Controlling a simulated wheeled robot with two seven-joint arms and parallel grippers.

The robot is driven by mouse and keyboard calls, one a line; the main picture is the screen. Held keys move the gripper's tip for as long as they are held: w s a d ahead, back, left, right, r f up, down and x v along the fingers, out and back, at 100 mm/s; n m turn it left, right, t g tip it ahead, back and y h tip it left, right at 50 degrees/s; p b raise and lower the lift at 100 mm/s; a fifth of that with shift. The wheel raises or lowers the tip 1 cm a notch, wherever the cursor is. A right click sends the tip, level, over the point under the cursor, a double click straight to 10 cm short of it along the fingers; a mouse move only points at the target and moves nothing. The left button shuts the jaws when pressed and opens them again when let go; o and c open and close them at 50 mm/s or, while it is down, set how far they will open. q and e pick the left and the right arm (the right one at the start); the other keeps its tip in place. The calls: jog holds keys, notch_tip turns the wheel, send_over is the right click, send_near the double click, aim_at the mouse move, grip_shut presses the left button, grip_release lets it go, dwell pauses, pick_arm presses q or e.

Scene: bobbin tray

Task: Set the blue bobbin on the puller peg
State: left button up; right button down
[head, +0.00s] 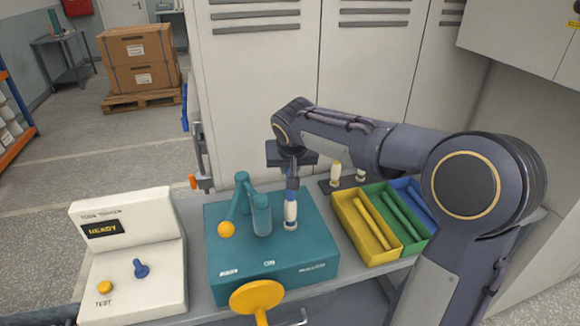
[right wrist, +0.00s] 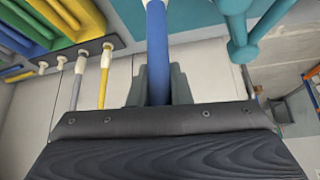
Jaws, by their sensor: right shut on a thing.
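The blue bobbin (right wrist: 157,50) is a slim blue rod with a cream end, standing between my right gripper's fingers in the right wrist view. In the head view its blue part (head: 291,196) hangs upright under my right gripper (head: 291,182), which is shut on it. Below the blue, a cream part (head: 290,213) reaches down to the top of the teal box (head: 230,262), right of the teal lever. The puller peg cannot be made out separately, and I cannot tell whether the bobbin is seated on it. My left gripper is not in view.
A teal lever with an orange knob (head: 226,229) stands close left of the bobbin. Yellow (head: 365,241), green and blue bins lie to the right. Other bobbins stand in a dark rack (head: 325,186) behind. A white test panel (head: 131,215) reading READY is left.

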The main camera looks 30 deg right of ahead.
jog(key=c, duration=1.6)
grip_release()
jog(key=p+v, duration=0.5)
jog(key=v, duration=0.6)
jog(key=shift+s, duration=0.1)
jog(key=s+a+f+n+y, duration=0.1)
jog(key=s+a+f+y, duration=0.2)
jog(key=s, duration=0.9)
jog(key=s+a+f+n+y, duration=0.2)
jog(key=s+a+f, duration=0.4)
jog(key=s, duration=0.6)
notch_tip(320, 180, down, 2)
jog(key=shift+y, duration=0.7)
